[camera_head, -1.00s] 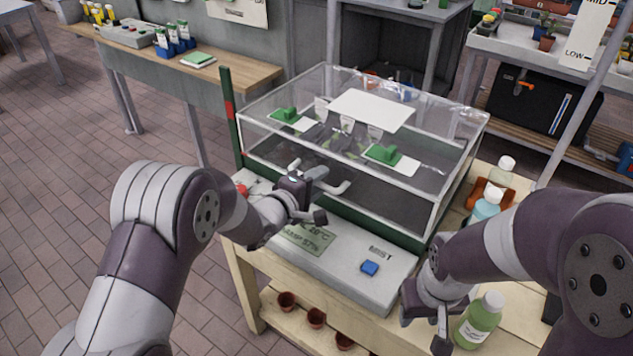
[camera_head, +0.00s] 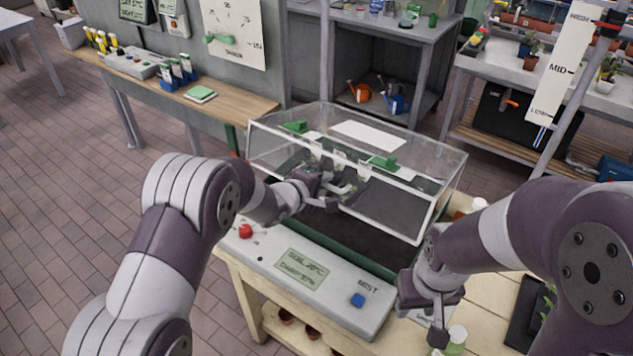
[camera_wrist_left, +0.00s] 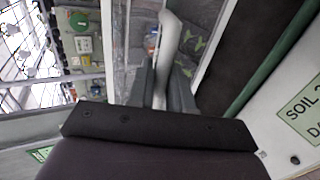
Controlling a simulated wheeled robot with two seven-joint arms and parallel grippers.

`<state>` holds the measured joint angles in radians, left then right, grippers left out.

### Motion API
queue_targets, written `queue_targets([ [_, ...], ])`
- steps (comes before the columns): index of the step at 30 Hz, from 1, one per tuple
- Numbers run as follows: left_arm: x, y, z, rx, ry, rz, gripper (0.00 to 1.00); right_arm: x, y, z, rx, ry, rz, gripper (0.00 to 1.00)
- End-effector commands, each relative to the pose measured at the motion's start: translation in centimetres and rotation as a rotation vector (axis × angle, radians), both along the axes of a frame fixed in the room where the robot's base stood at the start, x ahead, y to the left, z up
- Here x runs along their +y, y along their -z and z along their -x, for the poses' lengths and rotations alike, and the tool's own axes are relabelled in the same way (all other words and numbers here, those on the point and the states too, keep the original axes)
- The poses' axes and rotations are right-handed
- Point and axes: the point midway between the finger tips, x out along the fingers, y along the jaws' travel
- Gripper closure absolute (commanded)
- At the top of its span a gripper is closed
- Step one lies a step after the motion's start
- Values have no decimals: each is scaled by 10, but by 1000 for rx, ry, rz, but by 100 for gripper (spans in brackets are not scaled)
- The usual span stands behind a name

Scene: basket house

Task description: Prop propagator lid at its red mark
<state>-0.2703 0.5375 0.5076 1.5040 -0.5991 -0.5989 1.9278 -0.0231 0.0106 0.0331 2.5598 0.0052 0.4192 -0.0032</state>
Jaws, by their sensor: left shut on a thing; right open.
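The clear propagator lid (camera_head: 437,213) with white edges is tilted, its front raised above the dark green-rimmed base (camera_head: 345,253). Dark soil shows in the gap beneath it. My left gripper (camera_head: 335,192) is shut on the white handle at the lid's front; the handle (camera_wrist_left: 168,45) runs between its fingers in the left wrist view. My right gripper (camera_head: 437,325) is open and empty at the front right, apart from the lid.
The grey control panel (camera_head: 325,300) with a red knob (camera_head: 246,231) and blue button (camera_head: 357,300) lies in front of the base. A bottle (camera_head: 457,338) stands by my right gripper. A wooden bench (camera_head: 240,105) is behind left; shelves stand behind.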

Motion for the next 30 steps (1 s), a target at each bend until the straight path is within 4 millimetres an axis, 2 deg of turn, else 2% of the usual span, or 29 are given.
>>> queue_targets([
  [1,-2,-13,-2,1,1,0,100,0,-14,0,1,0,0,57],
  [3,-4,-17,-5,0,0,0,100,0,-17,0,1,0,0,57],
  [14,-5,-16,-7,-1,0,1,100,0,-16,0,1,0,0,57],
  [15,-5,-16,-7,-1,0,1,71,0,-16,0,1,0,0,57],
  [16,-5,-16,-7,0,0,0,65,0,-16,0,1,0,0,57],
  [26,-3,-17,-5,-1,-1,1,65,0,-15,0,1,0,0,57],
  [30,7,-24,9,-1,-1,2,65,0,-10,0,1,0,0,57],
])
